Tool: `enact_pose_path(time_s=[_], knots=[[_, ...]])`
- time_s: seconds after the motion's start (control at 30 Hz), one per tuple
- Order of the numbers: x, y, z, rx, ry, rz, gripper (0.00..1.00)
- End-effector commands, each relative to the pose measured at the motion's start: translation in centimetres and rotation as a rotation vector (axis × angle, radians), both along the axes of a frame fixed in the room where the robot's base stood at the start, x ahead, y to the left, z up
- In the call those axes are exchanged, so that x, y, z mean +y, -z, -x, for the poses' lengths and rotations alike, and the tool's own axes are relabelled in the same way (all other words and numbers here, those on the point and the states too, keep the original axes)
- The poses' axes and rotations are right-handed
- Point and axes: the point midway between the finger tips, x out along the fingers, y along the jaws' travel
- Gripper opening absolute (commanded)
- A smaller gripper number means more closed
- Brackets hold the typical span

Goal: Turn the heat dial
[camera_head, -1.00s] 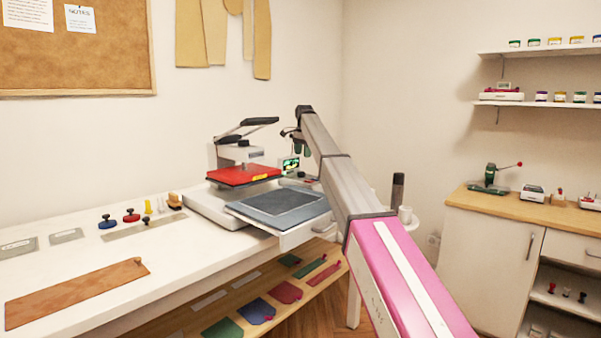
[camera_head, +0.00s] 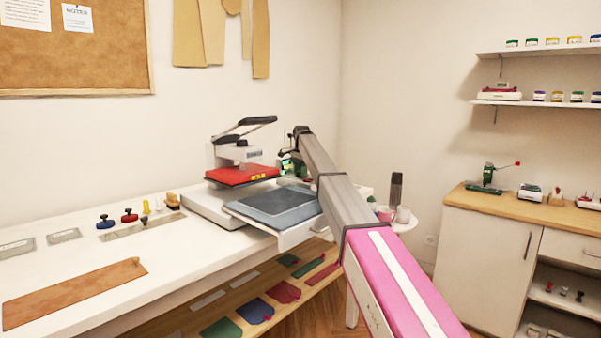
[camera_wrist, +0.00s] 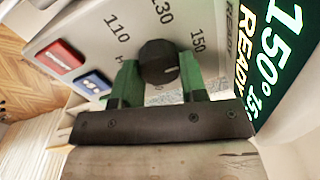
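The heat dial (camera_wrist: 158,62) is a round black knob on a light grey control panel (camera_wrist: 75,35), with marks 110, 130 and 150 around it in the wrist view. My gripper (camera_wrist: 160,80) has its two green fingers open, one on each side of the dial, with a small gap visible at the sides.
A red button (camera_wrist: 60,57) and a blue button (camera_wrist: 92,82) sit on the panel near the left finger. The press's grey lower pad (camera_head: 275,205) lies just left of my arm. Cups (camera_head: 402,214) stand on a small round table to the right.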

Motion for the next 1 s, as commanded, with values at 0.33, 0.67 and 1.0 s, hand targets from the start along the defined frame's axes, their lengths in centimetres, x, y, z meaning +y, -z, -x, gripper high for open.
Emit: enact_pose_path(time_s=[0.33,0.67,1.0], knots=[[0.01,-0.02,-0.03,-0.001,-0.015,-0.001,0.16],[0.03,-0.05,-0.13,-0.001,-0.176,0.0,0.16],[0.15,-0.06,-0.24,0.0,-0.489,-0.001,0.16]])
